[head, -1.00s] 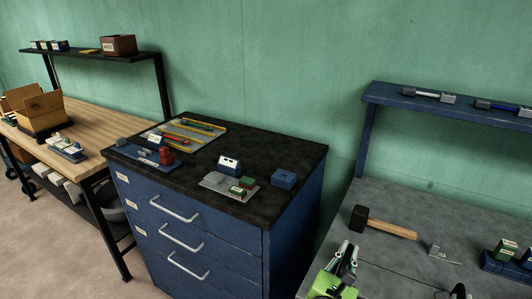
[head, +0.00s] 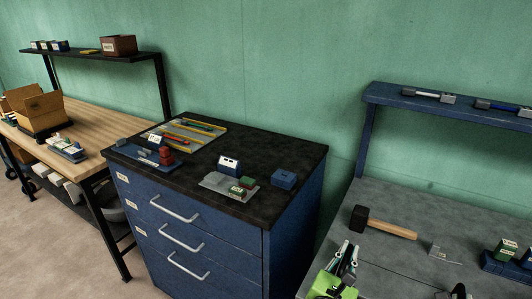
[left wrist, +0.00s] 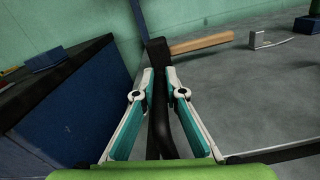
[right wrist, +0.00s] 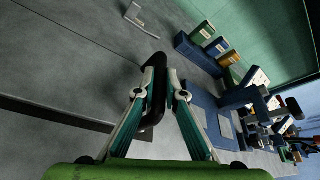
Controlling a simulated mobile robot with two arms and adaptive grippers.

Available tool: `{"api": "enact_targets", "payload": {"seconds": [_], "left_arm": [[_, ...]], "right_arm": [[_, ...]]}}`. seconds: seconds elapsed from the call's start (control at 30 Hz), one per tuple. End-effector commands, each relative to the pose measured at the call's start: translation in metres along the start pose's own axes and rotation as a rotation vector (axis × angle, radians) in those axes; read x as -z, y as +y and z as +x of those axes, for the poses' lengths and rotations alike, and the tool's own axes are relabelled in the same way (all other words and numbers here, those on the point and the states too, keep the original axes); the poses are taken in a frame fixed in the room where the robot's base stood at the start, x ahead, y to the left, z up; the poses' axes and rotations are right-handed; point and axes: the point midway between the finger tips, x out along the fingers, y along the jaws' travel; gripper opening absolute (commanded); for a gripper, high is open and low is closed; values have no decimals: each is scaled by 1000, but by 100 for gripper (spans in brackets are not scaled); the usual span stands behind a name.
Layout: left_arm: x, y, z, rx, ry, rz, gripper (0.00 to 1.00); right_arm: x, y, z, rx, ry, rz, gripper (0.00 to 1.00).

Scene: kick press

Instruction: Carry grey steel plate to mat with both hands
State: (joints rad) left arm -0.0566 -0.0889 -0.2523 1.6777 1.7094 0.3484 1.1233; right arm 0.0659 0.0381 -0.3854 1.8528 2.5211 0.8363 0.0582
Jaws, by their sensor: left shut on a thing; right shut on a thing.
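The grey steel plate (head: 388,283) seems to be the flat grey piece at the bottom of the head view, mostly cut off; its dark edge also shows in the right wrist view (right wrist: 30,135). My left gripper (head: 348,252) is shut on a black handle (left wrist: 161,105) in the left wrist view. My right gripper (right wrist: 160,76) is shut on another black handle (right wrist: 157,100); a black curved part (head: 458,290) shows at the bottom of the head view. I cannot tell whether the plate is lifted. I cannot pick out the mat.
A hammer (head: 396,229) and a small metal bracket (head: 442,253) lie on the grey bench (head: 450,215) beyond the plate. A blue rack (head: 497,266) with small boxes stands at right. A blue drawer cabinet (head: 240,245) is left of the bench, under a cluttered black top.

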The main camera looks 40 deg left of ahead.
Motion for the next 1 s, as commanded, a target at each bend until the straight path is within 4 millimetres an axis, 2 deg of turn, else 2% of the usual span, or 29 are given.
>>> {"api": "enact_targets", "payload": {"seconds": [0.03,0.2,0.23,0.3,0.53,0.57,0.6,0.63,1.0], "left_arm": [[-2,-4,0,8,-4,0,0],[-1,-4,-1,8,-3,0,0],[-1,-4,-1,8,-3,0,19],[0,-3,-1,7,-2,0,30],[1,-2,0,3,1,0,30],[8,-2,-2,4,12,1,30],[8,-2,-2,3,12,1,30],[7,-2,-2,3,11,1,30],[3,-1,-2,1,4,0,30]], "right_arm": [[-6,1,-1,-2,-13,3,0],[-5,1,-1,-3,-12,3,0],[-5,2,-1,-3,-12,3,0],[-5,2,-1,-3,-11,3,0],[-3,1,-1,-3,-9,2,0],[3,5,0,-9,4,0,16],[3,5,0,-8,4,0,26],[3,5,0,-8,4,0,30],[2,2,0,-3,2,0,30]]}}
